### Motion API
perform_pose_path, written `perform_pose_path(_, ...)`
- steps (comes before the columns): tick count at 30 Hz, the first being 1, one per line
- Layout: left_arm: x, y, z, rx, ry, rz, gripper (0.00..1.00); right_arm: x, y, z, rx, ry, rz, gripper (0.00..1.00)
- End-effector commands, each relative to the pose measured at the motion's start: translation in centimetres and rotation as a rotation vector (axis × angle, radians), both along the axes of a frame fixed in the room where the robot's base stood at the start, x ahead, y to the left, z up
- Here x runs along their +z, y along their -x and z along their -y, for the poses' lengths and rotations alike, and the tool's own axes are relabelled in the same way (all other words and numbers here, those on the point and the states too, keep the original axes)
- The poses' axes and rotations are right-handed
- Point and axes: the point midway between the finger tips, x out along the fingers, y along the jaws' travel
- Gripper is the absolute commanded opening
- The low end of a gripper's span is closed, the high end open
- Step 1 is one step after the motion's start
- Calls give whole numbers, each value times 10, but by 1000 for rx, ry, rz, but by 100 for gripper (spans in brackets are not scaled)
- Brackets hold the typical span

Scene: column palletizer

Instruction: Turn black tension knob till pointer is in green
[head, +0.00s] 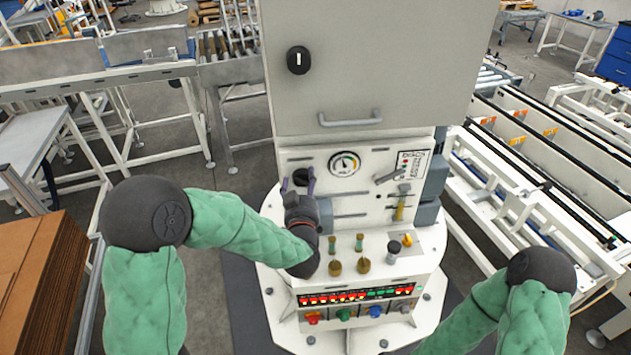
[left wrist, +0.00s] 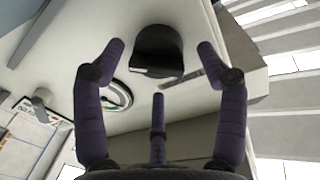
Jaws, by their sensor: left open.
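The black tension knob (head: 301,176) sits on the white panel, left of the round gauge (head: 344,163). In the left wrist view the knob (left wrist: 158,50) has a pale mark on its face, and part of the gauge (left wrist: 117,96) shows behind a finger. The gauge has a coloured band; its pointer is too small to read surely. My left gripper (head: 298,184) is open in front of the knob. In the left wrist view my left gripper's (left wrist: 161,48) two long fingers stand either side of the knob, apart from it, with a third finger below. My right gripper is out of view.
Small levers (head: 389,176) and a yellow-handled part (head: 399,208) are right of the gauge. Brass fittings (head: 363,265) and coloured buttons (head: 344,314) lie on the console below. A cabinet door with a grey handle (head: 350,118) is above. Conveyors flank the machine.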

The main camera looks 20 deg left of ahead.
Motion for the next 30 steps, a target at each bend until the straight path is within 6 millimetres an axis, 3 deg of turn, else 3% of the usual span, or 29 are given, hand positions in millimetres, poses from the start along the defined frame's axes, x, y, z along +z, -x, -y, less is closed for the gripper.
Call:
perform_pose_path(12, 0, -8, -3, 0, 0, 0, 73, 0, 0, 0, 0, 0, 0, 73)
perform_pose_path(14, 0, -8, -3, 0, 0, 0, 59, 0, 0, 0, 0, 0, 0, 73)
perform_pose_path(18, 0, -8, -3, 0, 0, 1, 20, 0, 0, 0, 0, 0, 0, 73)
perform_pose_path(25, 3, -8, -3, 2, -17, -1, 20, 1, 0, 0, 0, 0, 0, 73)
perform_pose_path(30, 5, -9, -3, 3, -129, -41, 20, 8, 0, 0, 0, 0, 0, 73)
